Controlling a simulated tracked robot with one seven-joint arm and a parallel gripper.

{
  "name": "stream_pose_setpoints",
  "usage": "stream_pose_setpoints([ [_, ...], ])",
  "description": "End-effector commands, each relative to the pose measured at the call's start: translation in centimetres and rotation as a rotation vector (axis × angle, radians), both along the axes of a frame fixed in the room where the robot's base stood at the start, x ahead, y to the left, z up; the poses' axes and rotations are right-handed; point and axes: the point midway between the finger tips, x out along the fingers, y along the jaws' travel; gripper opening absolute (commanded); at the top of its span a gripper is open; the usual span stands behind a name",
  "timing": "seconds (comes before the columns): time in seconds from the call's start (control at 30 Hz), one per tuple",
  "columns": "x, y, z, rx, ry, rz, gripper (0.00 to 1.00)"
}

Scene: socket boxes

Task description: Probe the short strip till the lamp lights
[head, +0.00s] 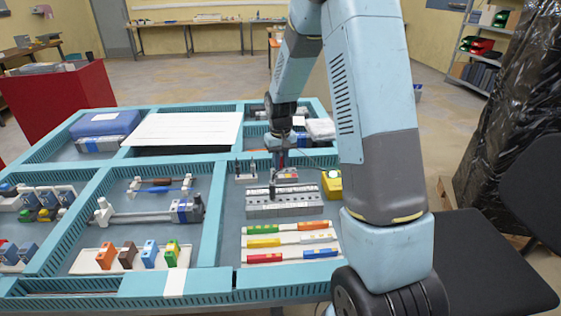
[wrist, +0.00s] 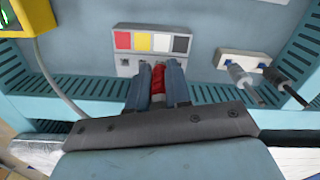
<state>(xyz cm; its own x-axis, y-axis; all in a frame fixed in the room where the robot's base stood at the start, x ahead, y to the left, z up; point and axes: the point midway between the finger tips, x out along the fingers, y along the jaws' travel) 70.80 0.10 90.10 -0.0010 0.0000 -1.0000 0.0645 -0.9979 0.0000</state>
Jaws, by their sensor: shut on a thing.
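My gripper (wrist: 158,82) is shut on a red probe (wrist: 158,78), upright over the short strip. The short grey strip (wrist: 124,64) bears red, yellow, white and dark patches and a row of holes; it also shows in the head view (head: 294,175). The probe is at the strip's hole side in the wrist view; its tip is hidden, so I cannot tell whether it touches. A yellow box (head: 332,184) with a cable stands to the right of the strip.
A longer grey strip (head: 312,202) lies in front of the short one, with a dark upright piece at it. A white holder (wrist: 228,55) carries a grey and a black tool. Teal slotted walls (wrist: 85,86) border the compartment. Coloured bars (head: 290,241) lie nearest the front.

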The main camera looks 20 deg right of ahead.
Motion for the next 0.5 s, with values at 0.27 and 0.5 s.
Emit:
stream_pose_setpoints([
  [0.27,0.0,0.0,-0.01,0.0,0.0,0.0,0.32],
  [0.5,0.0,0.0,0.0,0.0,0.0,0.0,0.48],
])
